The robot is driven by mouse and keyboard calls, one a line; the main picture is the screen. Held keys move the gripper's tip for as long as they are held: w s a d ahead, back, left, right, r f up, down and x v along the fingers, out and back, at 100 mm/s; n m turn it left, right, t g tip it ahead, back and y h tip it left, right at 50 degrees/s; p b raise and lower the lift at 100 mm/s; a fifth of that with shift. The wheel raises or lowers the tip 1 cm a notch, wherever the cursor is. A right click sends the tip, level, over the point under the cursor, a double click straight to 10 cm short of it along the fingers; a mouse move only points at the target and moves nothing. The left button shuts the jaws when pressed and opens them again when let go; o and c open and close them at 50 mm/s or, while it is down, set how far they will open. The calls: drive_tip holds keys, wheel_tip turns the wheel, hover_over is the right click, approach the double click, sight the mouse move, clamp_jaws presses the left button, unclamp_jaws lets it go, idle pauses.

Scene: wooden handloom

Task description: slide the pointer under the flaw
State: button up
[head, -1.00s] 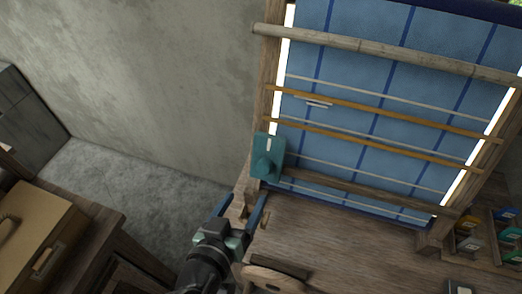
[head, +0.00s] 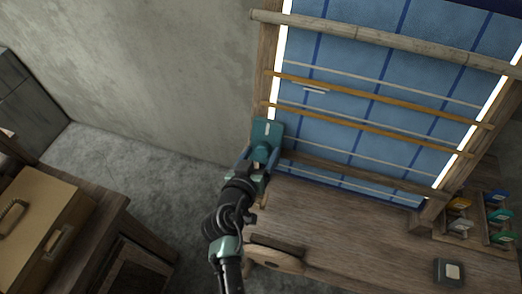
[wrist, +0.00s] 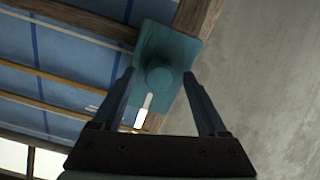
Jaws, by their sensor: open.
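The pointer is a teal plate with a round knob and a white mark (head: 266,129); it sits at the left end of the lower wooden rail of the loom. In the wrist view the pointer (wrist: 182,52) lies ahead, its knob between the fingers. My gripper (wrist: 160,82) is open around the knob; whether the fingers touch it I cannot tell. In the head view my gripper (head: 262,165) is at the pointer and partly hides it. The flaw, a short pale streak (head: 314,90) on the blue cloth, lies up and to the right of the pointer.
The lower wooden rail (head: 350,174) runs right from the pointer across the cloth. Two yellow bars (head: 375,97) cross above it. A wooden shuttle-like piece (head: 275,257) lies on the bench. A rack of coloured cards (head: 485,218) and a small dark box (head: 448,271) stand at right.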

drive_tip(key=shift+w+d, duration=0.1)
drive_tip(key=shift+w, duration=0.15)
clamp_jaws()
idle(0.3)
drive_tip(key=shift+f, duration=0.1)
idle(0.8)
